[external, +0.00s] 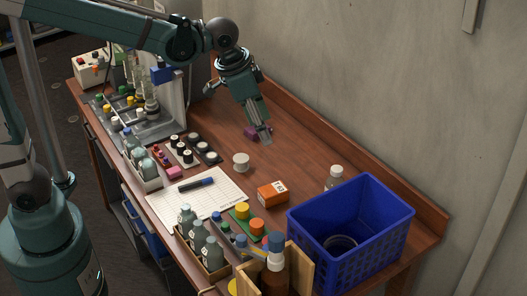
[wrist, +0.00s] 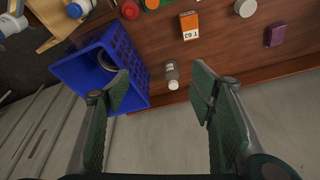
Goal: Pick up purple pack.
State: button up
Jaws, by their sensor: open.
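The purple pack (external: 249,133) lies on the brown bench near the back wall. In the external view my gripper (external: 266,136) is right beside it and partly overlaps it; the gap in depth is hard to judge there. In the wrist view the purple pack (wrist: 275,35) lies at the upper right, outside the jaws and apart from them. My gripper (wrist: 160,84) is open, with nothing held between its fingers.
Racks of bottles crowd the front. A raised back edge (external: 310,125) and wall run behind the pack.

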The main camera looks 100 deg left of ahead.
jog(key=w+a+f+n+g, duration=0.1)
jog(key=a+f, duration=0.1)
jog(key=a, duration=0.5)
jog(key=w+a+f, duration=0.1)
jog(key=a+f, duration=0.2)
jog(key=a, duration=0.3)
jog(key=n+g+h+b, duration=0.1)
jog(key=n+g+h, duration=0.1)
jog(key=n, duration=0.2)
send_near(250, 132)
jog(key=w+a, duration=0.1)
jog(key=w+a+f, duration=0.1)
jog(key=w, duration=0.1)
jog(key=shift+a+f, duration=0.15)
jog(key=shift+a, duration=0.2)
jog(key=shift+s+a+f, duration=0.25)
jog(key=shift+s+a, duration=0.05)
jog(key=shift+f, duration=1.3)
